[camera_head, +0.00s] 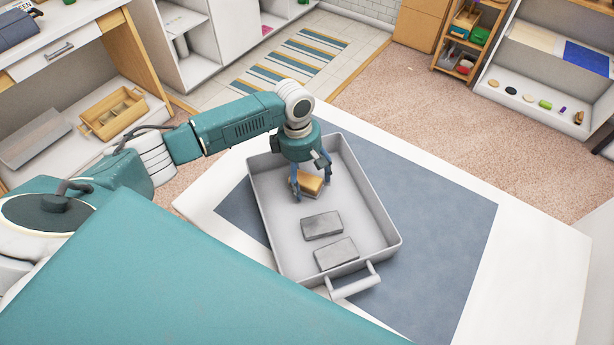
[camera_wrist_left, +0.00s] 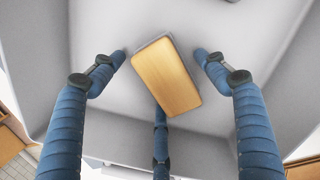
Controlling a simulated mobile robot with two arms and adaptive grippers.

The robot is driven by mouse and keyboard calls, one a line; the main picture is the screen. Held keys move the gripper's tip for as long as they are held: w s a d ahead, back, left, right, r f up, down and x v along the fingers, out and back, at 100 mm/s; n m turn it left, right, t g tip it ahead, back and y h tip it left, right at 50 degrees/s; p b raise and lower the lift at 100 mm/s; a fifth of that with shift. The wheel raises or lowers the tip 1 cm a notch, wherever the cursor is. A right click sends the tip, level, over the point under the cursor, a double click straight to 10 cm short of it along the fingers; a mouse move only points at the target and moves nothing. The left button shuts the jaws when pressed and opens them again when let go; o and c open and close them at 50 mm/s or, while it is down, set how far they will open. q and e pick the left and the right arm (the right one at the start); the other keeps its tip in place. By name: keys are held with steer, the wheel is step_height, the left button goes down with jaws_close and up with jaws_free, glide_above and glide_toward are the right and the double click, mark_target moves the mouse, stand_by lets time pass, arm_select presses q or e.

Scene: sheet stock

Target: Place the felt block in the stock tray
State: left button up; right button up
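The grey stock tray (camera_head: 390,240) stands on a dark blue-grey mat on the white table. A tan block (camera_head: 311,182) is inside it towards the far end, between the fingers of my left gripper (camera_head: 311,192). The wrist view shows the tan block (camera_wrist_left: 167,76) tilted in the picture, with a grey edge under it. My left gripper (camera_wrist_left: 160,75) has its three blue fingers spread, with gaps beside the block; one finger passes partly behind it. Two grey blocks (camera_head: 322,226) (camera_head: 336,254) lie nearer the tray's handle. Which block is felt is not certain. My right gripper is not in view.
The tray's raised walls surround my left fingers. The mat (camera_head: 440,230) right of the tray is clear. A wooden crate (camera_head: 113,113) sits on a shelf at the left. Shelves with small items (camera_head: 545,104) stand at the back right.

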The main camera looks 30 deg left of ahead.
mark_target(302, 174)
arm_select(q)
steer(key=shift+r, duration=0.1)
step_height(302, 174, up, 12)
steer(key=a+b, duration=0.1)
steer(key=shift+a, duration=0.25)
stand_by(0.4)
